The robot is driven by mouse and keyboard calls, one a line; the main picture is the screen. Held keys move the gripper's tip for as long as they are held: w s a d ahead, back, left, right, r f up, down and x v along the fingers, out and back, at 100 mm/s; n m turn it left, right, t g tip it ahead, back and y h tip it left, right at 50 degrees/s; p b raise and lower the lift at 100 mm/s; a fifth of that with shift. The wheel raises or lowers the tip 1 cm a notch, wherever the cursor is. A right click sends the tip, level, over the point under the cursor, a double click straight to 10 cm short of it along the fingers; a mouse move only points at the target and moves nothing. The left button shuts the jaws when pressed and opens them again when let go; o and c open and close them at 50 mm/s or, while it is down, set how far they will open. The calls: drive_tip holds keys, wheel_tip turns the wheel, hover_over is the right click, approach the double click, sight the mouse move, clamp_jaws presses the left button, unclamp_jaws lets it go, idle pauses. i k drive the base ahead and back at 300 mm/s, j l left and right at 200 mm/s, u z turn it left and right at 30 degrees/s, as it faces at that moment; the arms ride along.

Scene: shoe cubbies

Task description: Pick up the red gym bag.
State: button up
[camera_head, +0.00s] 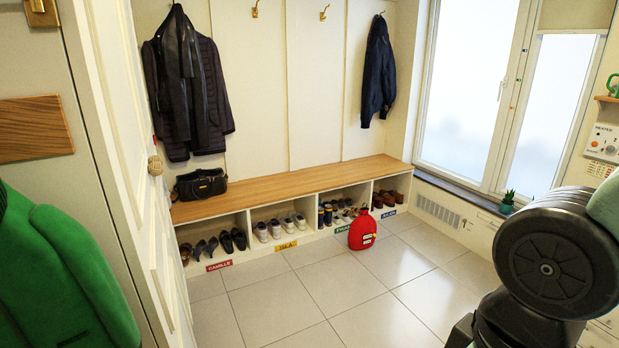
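The red gym bag (362,230) stands upright on the tiled floor. It is in front of the shoe cubbies, near the divider between the third and fourth compartments from the left. It has a small pale label on its front. Part of my arm shows large and dark at the lower right, apart from the bag. My gripper is not visible in this view.
A wooden bench (290,190) tops cubbies with several shoes; a black bag (201,184) sits on its left end. The floor (330,290) before the red bag is clear.

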sight(361, 230)
drive_tip(key=i+l+z, duration=0.15)
drive_tip(key=i+l, duration=0.25)
drive_tip(key=i+l+z, duration=0.15)
drive_tip(key=i+l, duration=0.2)
drive_tip(key=i, duration=0.15)
drive_tip(key=i+u, duration=0.35)
drive_tip(key=i, duration=0.15)
drive_tip(key=i+l+u, duration=0.2)
drive_tip(key=i+u, duration=0.2)
drive_tip(key=i, duration=0.05)
